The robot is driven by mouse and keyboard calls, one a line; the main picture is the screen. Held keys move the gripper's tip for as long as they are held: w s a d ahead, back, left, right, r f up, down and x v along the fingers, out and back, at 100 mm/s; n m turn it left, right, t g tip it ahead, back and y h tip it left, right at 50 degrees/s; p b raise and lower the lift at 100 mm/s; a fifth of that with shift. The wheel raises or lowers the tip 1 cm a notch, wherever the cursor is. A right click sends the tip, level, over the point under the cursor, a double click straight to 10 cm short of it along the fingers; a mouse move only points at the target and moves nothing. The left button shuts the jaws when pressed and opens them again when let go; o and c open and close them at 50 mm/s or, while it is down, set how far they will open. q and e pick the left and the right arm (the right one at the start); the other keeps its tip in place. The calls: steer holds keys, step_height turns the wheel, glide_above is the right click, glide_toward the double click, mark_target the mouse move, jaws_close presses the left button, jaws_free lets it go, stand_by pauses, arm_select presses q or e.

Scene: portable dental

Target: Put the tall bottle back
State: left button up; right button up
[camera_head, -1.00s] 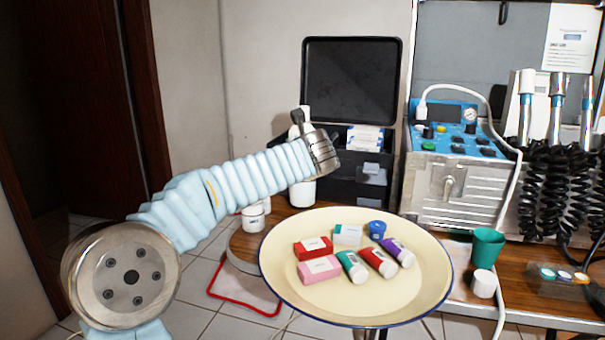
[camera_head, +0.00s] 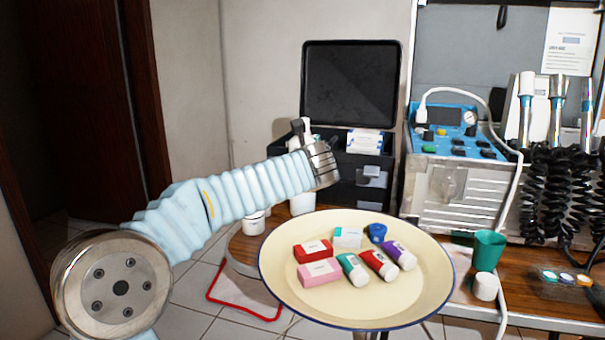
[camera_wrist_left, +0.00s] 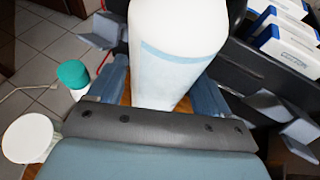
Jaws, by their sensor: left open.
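The tall white bottle (camera_head: 303,202) stands upright behind my left wrist, its base low by the wooden round table and its upper part partly hidden by my arm. In the left wrist view the bottle (camera_wrist_left: 178,45) fills the space between the jaws, with a pale blue band on its side. My left gripper (camera_head: 308,142) is open around it, and no firm grip shows. My right gripper is not in view.
A cream round tray (camera_head: 420,290) with small boxes and tubes is in front. A green cup (camera_head: 488,250) stands at right.

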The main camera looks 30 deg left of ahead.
arm_select(q)
steer(key=v, duration=1.1)
steer(key=shift+p, duration=0.3)
steer(key=shift+f, duration=0.2)
